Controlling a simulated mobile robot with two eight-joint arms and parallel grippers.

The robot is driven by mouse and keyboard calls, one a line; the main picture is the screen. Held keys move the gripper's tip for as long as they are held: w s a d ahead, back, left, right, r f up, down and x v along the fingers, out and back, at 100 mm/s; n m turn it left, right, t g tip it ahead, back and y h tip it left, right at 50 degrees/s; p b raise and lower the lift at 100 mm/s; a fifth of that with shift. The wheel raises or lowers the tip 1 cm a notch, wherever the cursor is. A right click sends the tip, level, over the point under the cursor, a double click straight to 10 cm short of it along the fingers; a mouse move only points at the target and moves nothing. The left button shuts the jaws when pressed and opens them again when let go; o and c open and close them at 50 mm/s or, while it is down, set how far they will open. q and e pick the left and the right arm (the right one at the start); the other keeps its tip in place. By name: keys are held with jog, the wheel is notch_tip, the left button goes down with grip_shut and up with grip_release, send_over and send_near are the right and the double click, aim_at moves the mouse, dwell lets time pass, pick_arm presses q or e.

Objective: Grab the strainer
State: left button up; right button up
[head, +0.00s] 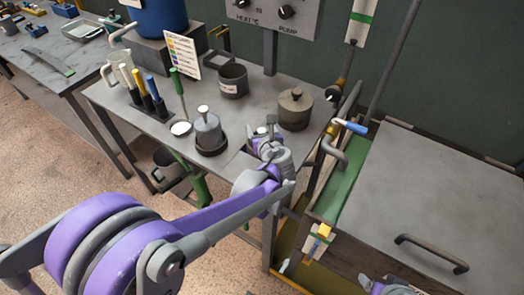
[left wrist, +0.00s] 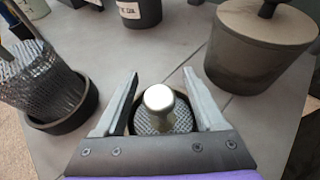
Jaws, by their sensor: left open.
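A strainer (left wrist: 165,122) with a mesh body and a pale round knob stands between the spread fingers of my left gripper (left wrist: 160,85) in the left wrist view. The fingers are open on either side of it, and no grip shows. In the head view my left gripper (head: 268,132) is over the bench's front right part and largely hides this strainer. A second, similar mesh piece (head: 208,132) with a knob stands in a dark ring to the left; it also shows in the left wrist view (left wrist: 38,80). Part of my right gripper (head: 388,287) shows at the bottom edge, its jaws unclear.
A lidded pot (head: 295,110) stands close behind and right of my left gripper. A dark mug (head: 232,80) is farther back. Coloured-handled tools (head: 150,95) stand at the left. A large lidded box (head: 435,190) is on the right.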

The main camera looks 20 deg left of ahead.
pick_arm(q)
jog(key=shift+w+a+f, duration=0.1)
grip_shut()
dwell(0.3)
dwell(1.1)
